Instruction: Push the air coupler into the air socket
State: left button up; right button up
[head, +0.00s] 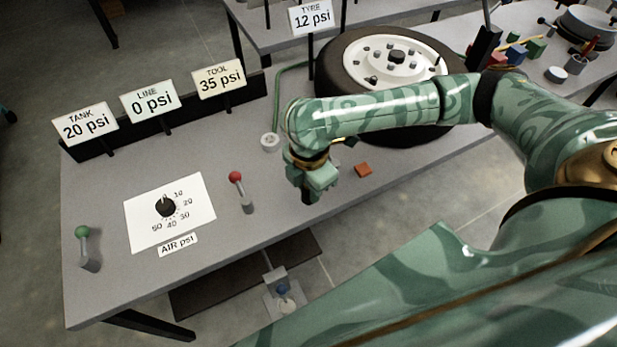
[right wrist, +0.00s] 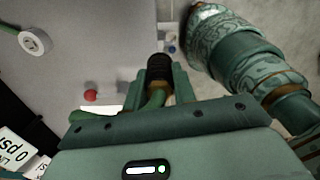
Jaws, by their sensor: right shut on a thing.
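My right gripper (head: 310,187) is over the workbench and also shows in the right wrist view (right wrist: 160,86). It is shut on a dark ribbed cylinder with a brass-coloured part, which looks like the air coupler (right wrist: 159,67). A pale round fitting with a dark centre, which looks like the air socket (head: 270,142), is on the bench left of the gripper, at the end of a green line. It also shows in the right wrist view (right wrist: 35,41), apart from the coupler. My left gripper is not in view.
A red-topped lever (head: 236,177), a dial (head: 166,206) and a green-topped lever (head: 83,233) stand on the left bench. An orange block (head: 363,170) lies right of the gripper. A wheel (head: 350,58) lies behind my arm. Signs read TANK 20, LINE 0, TOOL 35.

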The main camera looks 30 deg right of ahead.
jog(key=shift+w+r+m, duration=0.1)
jog(key=shift+r+m, duration=0.25)
jog(key=shift+m, duration=0.15)
notch_tip(320, 180, up, 5)
jog(key=m, duration=0.7)
jog(key=shift+w+b, duration=0.1)
jog(key=shift+b, duration=0.2)
notch_tip(320, 180, up, 7)
jog(key=s+m, duration=0.1)
jog(key=m, duration=1)
jog(key=shift+s+d+m+b, duration=0.25)
jog(key=shift+s+m+b, duration=0.05)
jog(key=shift+s+b, duration=0.1)
